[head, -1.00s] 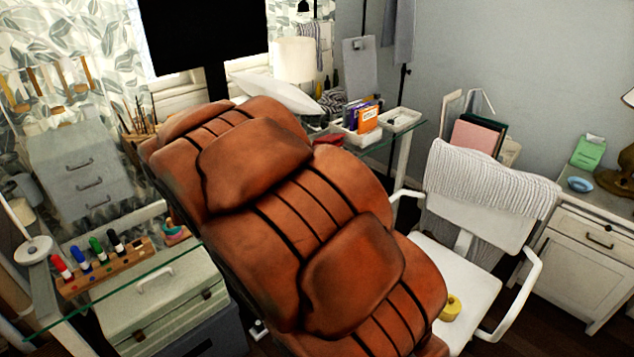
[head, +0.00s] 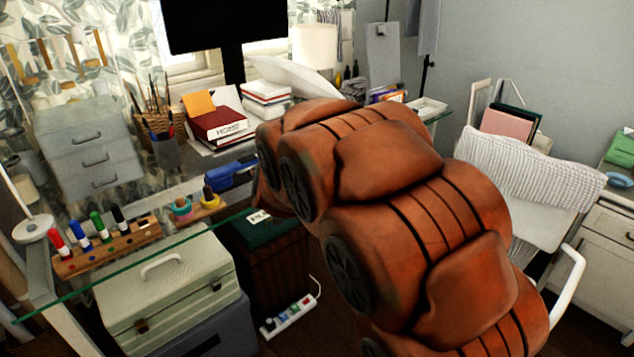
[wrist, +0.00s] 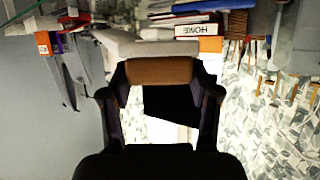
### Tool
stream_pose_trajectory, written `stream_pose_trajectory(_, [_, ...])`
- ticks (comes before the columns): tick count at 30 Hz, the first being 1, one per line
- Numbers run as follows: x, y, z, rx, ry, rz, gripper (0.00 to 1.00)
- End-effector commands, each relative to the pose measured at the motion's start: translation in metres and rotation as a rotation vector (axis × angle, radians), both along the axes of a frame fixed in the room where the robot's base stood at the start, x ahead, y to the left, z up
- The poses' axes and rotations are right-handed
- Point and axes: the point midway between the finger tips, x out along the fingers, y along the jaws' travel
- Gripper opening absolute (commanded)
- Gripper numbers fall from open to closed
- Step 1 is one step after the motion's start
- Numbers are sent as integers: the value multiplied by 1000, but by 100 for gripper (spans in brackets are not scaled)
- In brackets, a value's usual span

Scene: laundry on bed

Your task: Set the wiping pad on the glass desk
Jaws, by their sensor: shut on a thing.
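In the wrist view, my gripper (wrist: 161,82) is shut on a brown block, which I take to be the wiping pad (wrist: 161,71). It lies crosswise between the two dark fingers. A pale shape shows just beyond it, and I cannot tell whether it touches. In the head view, my brown arm hides the gripper and the pad. The glass desk (head: 218,224) runs along the left and back, with its green front edge visible. The wrist view is upside down and looks toward the desk's back part; the pad's height above the glass cannot be told.
On the desk are a marker rack (head: 108,247), grey drawers (head: 90,155), a blue case (head: 230,172), a red binder (head: 217,123), a pencil holder (head: 165,130) and a lamp (head: 315,46). A white chair (head: 540,215) stands right.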

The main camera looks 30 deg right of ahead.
Motion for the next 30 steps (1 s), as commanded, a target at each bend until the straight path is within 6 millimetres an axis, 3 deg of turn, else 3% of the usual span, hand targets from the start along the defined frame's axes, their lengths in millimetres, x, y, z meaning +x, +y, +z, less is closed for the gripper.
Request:
stream_pose_trajectory(1, [1, 1, -13, 4, -2, 3, 27])
stream_pose_trajectory(3, [2, 3, -19, 6, -3, 9, 27])
stream_pose_trajectory(18, [6, 1, -7, 11, 2, 15, 27])
stream_pose_trajectory(30, [-7, -27, -36, 8, 3, 28, 27])
